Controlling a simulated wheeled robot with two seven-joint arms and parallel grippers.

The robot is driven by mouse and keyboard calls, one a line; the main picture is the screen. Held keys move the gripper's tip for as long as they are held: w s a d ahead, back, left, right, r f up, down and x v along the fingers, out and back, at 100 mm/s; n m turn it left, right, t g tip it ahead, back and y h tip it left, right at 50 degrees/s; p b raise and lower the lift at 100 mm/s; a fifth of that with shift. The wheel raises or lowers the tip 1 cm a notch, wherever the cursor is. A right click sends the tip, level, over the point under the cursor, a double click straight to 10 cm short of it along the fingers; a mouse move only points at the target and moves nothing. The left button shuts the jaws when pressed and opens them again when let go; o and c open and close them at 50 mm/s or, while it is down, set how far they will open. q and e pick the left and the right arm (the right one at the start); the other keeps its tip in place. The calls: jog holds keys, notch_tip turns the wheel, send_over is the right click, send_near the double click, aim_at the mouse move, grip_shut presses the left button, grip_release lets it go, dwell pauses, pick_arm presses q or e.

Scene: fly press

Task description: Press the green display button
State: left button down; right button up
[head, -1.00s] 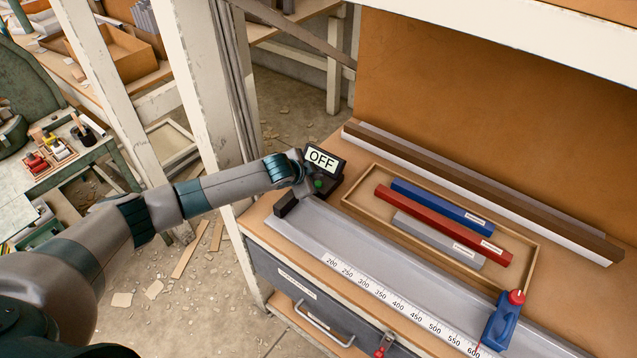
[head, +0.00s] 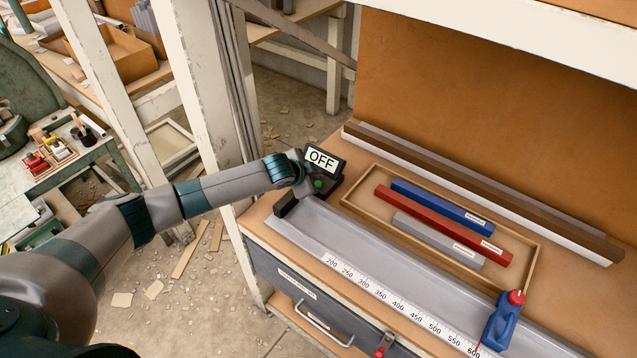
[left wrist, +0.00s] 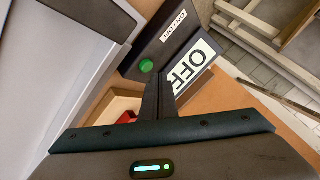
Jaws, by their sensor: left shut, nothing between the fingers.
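The green display button (head: 318,184) sits on the dark display unit (head: 334,170), below a screen that reads OFF (head: 322,159). In the left wrist view the button (left wrist: 146,66) shows beside the OFF screen (left wrist: 189,74) and an ON/OFF label (left wrist: 174,26). My left gripper (head: 306,190) is at the unit, just left of the button in the head view. Its fingers (left wrist: 158,82) are shut and empty, with the tips close to the button. I cannot tell whether they touch the unit. My right gripper is not in view.
A grey rail with a number scale (head: 400,305) runs along the bench front, with a blue stop (head: 503,318) on it. A wooden tray (head: 528,290) holds a blue, a red and a grey bar. A white post (head: 205,90) stands behind my left arm.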

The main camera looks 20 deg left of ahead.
pick_arm(q)
jog(key=shift+f+b, duration=0.3)
jog(key=shift+f, duration=0.55)
dwell(1.1)
jog(key=shift+r, duration=0.15)
jog(key=shift+r+p, duration=0.7)
jog(key=shift+p, duration=0.2)
jog(key=shift+r, duration=0.1)
notch_tip(320, 180, up, 4)
jog(key=p, duration=0.4)
jog(key=shift+r, duration=0.9)
